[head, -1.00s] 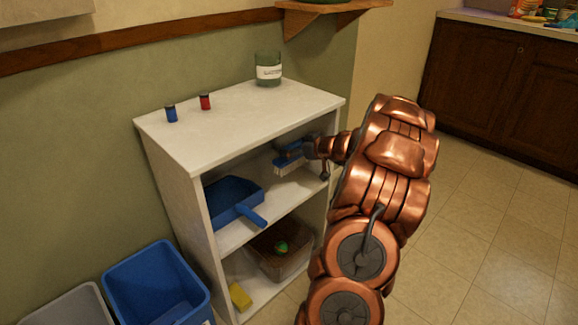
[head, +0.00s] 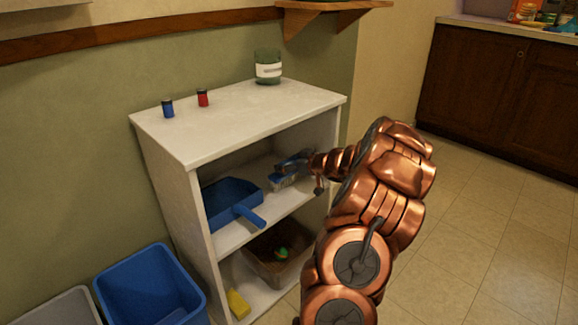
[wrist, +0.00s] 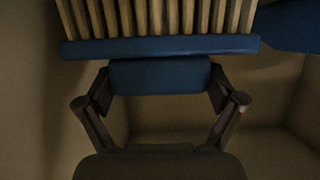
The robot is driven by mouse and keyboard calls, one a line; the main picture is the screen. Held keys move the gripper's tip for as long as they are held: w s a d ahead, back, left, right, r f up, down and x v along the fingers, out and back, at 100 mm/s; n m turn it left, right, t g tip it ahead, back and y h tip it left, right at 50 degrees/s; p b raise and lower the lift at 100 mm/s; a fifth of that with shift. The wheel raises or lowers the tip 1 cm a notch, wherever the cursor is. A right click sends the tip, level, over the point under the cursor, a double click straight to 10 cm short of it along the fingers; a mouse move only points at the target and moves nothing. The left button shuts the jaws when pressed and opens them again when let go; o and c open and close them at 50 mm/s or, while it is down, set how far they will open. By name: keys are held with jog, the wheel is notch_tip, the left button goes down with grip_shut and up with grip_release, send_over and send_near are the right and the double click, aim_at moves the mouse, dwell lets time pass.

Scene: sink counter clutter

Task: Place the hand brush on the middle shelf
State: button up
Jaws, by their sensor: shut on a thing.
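The hand brush (head: 283,180) is blue with pale bristles. It is inside the white shelf unit, at the middle shelf (head: 232,238), right of the blue dustpan (head: 232,203). My gripper (head: 300,163) reaches in from the right and is shut on the brush. In the wrist view the brush's blue back (wrist: 160,48) and bristles fill the top, and my gripper (wrist: 160,78) has its fingers around the blue handle. The brush looks very low over the shelf; I cannot tell whether it touches.
A basket (head: 272,262) with a ball and a yellow sponge (head: 238,304) are on the bottom shelf. A blue bin (head: 150,290) stands at left.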

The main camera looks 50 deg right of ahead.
jog(key=o, duration=0.9)
jog(key=shift+f, duration=0.1)
jog(key=shift+c, duration=0.2)
jog(key=shift+s+r, duration=0.1)
jog(key=shift+r, duration=0.1)
jog(key=shift+s+r, duration=0.15)
jog(key=shift+s, duration=0.15)
jog(key=p+v, duration=0.4)
jog(key=v, duration=0.7)
jog(key=shift+a, duration=0.1)
